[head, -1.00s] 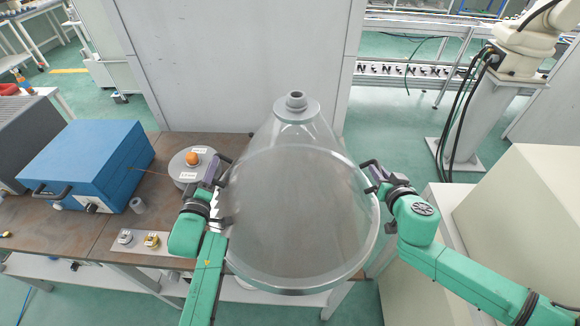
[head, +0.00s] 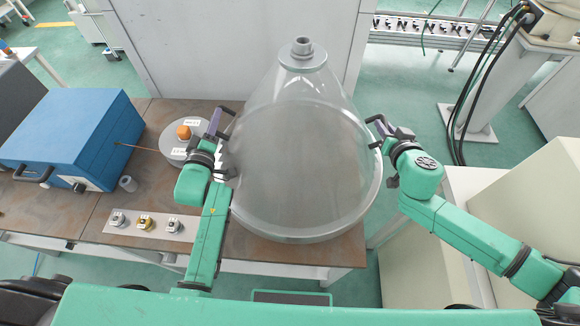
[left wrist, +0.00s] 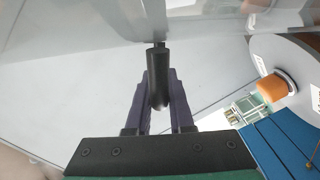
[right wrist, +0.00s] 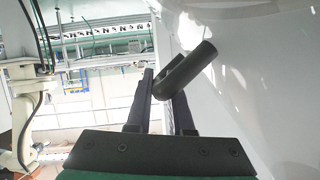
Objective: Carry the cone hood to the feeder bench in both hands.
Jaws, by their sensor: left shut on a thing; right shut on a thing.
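The cone hood (head: 300,150) is a clear cone with a grey cap on top and a wide rim below. It is upright between my two grippers, over the right part of the brown bench (head: 258,248). Whether its rim touches the bench top I cannot tell. My left gripper (head: 217,128) is shut on the black handle at the hood's left side; the handle (left wrist: 158,80) shows between the fingers in the left wrist view. My right gripper (head: 380,127) is shut on the handle at the right side; that handle (right wrist: 185,70) sits tilted between the fingers in the right wrist view.
A blue box (head: 72,135) stands at the bench's left. A round grey unit with an orange knob (head: 184,132) is close to my left gripper. A plate with small fittings (head: 146,224) lies at the front. A beige cabinet (head: 520,215) stands right, and a grey panel (head: 230,50) behind.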

